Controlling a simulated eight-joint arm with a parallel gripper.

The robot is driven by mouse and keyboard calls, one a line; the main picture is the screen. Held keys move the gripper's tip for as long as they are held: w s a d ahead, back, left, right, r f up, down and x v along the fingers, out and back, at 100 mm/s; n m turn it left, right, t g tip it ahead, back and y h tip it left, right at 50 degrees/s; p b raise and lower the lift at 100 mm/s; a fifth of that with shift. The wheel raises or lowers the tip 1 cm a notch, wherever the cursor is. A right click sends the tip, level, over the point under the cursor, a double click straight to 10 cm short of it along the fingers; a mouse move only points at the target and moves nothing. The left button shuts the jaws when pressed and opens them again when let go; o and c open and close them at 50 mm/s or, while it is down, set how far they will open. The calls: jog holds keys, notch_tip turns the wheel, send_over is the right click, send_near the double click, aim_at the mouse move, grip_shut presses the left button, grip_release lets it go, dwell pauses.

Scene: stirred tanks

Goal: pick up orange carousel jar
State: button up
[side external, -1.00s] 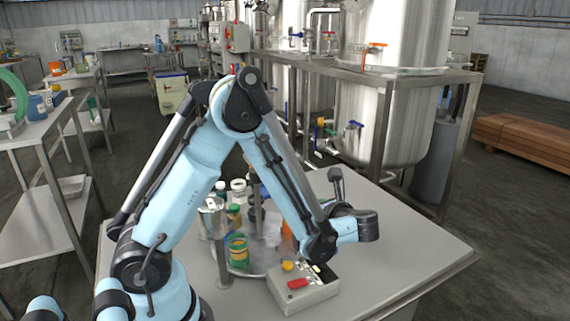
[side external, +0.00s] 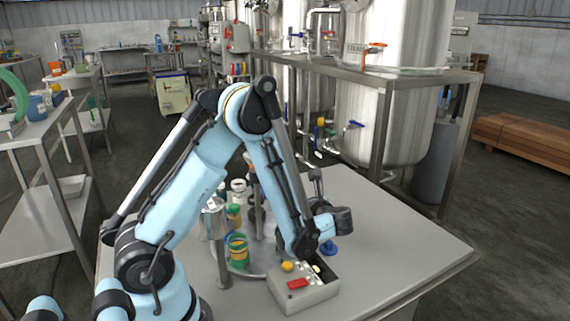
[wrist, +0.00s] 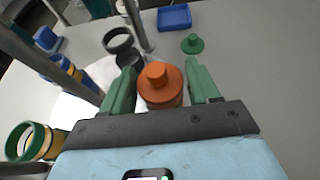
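The orange carousel jar (wrist: 160,88), with a round knob on its lid, stands between the two green fingers of my gripper (wrist: 160,68) in the wrist view. The fingers are apart, one on each side of the jar; I cannot tell whether they touch it. In the side view my arm hides the jar and the fingertips. The carousel (side external: 229,267) is a round grey plate, partly hidden behind my arm.
A green-and-yellow jar (side external: 238,251) and other jars stand around the carousel's post. In the wrist view a green lid-like piece (wrist: 193,44) and a blue tray (wrist: 174,17) lie beyond the jar.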

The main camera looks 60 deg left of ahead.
jog(key=c, duration=0.7)
jog(key=shift+r, duration=0.1)
jog(key=shift+c, duration=0.2)
